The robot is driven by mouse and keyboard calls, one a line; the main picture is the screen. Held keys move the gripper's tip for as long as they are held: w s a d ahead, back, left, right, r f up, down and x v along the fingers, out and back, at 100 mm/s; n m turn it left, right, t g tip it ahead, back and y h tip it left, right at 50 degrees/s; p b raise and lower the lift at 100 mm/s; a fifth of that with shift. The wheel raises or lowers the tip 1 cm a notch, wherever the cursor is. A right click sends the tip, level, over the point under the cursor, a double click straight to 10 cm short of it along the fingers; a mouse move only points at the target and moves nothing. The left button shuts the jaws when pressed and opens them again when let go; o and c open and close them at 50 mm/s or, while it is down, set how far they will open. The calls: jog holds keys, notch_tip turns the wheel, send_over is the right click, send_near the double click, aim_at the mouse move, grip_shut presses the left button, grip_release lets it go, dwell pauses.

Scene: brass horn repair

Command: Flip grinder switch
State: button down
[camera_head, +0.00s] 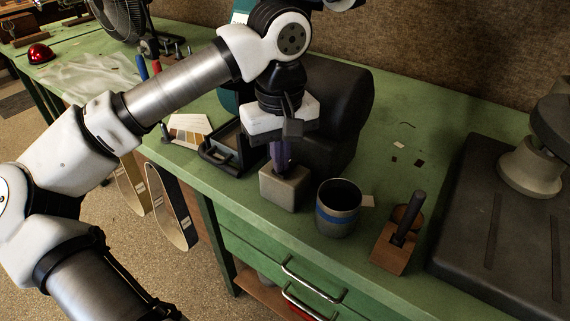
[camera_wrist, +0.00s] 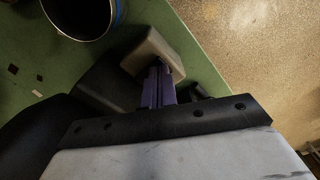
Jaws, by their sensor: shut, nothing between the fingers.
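The dark grey bench grinder (camera_head: 345,100) stands on the green bench, partly hidden behind my wrist. A small beige-grey block (camera_head: 284,190), which looks like its switch box, sits at its front. The block also shows in the wrist view (camera_wrist: 153,46). My gripper (camera_head: 283,172) points down with its purple fingers shut and empty. The fingertips (camera_wrist: 159,68) are at or just above the block; I cannot tell whether they touch it. The switch itself is not visible; the fingers cover part of the block's top.
A grey mug with a blue band (camera_head: 338,210) stands close to the right of the block. A wooden block with a dark handle (camera_head: 399,235) and a heavy dark machine base (camera_head: 500,225) are farther right. The green bench's front edge (camera_head: 235,208) is close by.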

jog(key=shift+r+p, duration=2.35)
jog(key=shift+r, duration=1.1)
